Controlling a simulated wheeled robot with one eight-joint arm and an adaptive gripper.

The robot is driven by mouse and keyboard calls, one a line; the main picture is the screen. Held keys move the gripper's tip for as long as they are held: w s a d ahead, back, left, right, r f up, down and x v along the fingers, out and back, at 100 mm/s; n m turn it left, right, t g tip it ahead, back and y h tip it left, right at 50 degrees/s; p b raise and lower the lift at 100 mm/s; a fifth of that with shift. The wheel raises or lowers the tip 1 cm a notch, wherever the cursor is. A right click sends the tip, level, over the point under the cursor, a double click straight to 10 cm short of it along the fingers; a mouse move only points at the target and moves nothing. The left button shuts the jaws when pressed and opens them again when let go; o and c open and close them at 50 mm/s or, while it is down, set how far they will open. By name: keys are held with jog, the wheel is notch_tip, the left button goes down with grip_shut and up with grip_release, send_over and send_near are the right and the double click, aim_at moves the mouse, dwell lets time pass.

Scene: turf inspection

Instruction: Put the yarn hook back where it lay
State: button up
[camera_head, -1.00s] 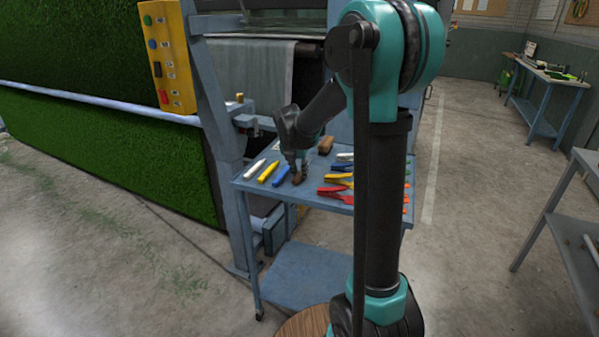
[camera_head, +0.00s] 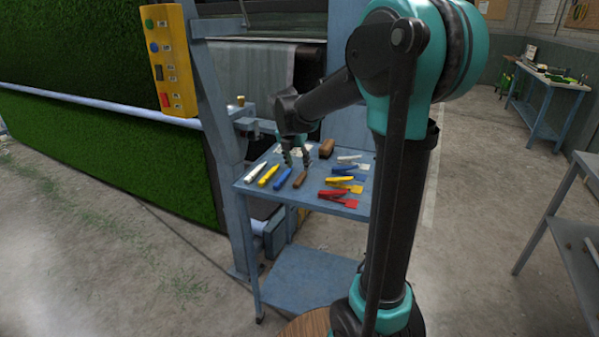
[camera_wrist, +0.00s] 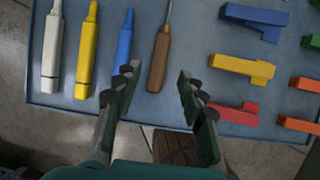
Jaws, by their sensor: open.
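The yarn hook (camera_head: 300,179), with a brown wooden handle and a thin metal shaft, lies on the blue table (camera_head: 313,196). It is just right of a blue marker-like tool (camera_head: 282,178), at the end of a row with a yellow one (camera_head: 268,175) and a white one (camera_head: 256,171). In the wrist view the hook (camera_wrist: 159,62) lies apart from the blue tool, and the top of its shaft is cut off. My gripper (camera_head: 295,163) is open and empty above the hook, its fingers apart on either side of the handle in the wrist view.
Blue, yellow and red clip-like tools (camera_wrist: 242,68) lie right of the hook, with small orange pieces (camera_wrist: 302,125) farther right. A brown block (camera_head: 327,148) stands at the table's back. A machine post (camera_head: 222,120) rises beside the table's left edge.

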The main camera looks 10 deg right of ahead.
jog(key=v, duration=0.5)
jog(key=shift+r, duration=0.2)
dwell(2.0)
